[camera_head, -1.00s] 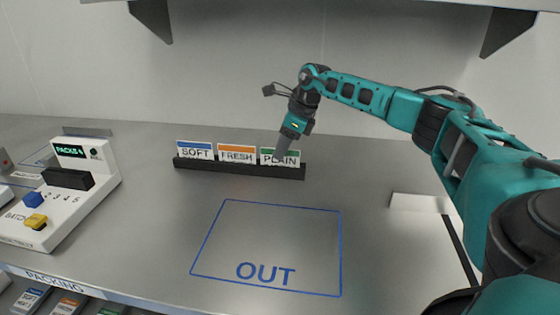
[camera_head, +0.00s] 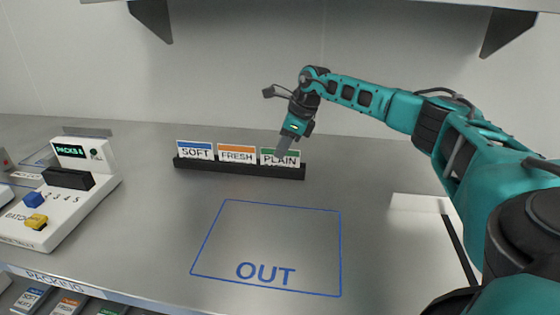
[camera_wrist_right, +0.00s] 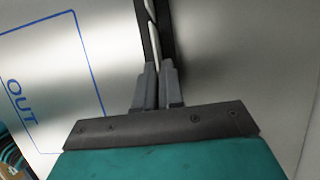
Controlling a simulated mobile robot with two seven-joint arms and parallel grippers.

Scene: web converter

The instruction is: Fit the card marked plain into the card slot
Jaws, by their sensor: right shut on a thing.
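The card marked PLAIN (camera_head: 280,158), with a green top band, stands upright in the black card rack (camera_head: 240,169), at its right end. My right gripper (camera_head: 284,147) reaches down to it from above and is shut on its upper edge. In the right wrist view the gripper's fingers (camera_wrist_right: 157,78) close on a thin pale card edge beside the dark rack. A black block (camera_head: 68,179) on the white machine at the left may be the card slot; its opening cannot be made out. My left gripper is not in view.
Cards marked SOFT (camera_head: 195,150) and FRESH (camera_head: 237,153) stand left of PLAIN in the rack. The white machine (camera_head: 75,207) has blue and yellow buttons and a PACKS display. The blue OUT outline (camera_head: 341,250) is empty. A shelf overhangs the back.

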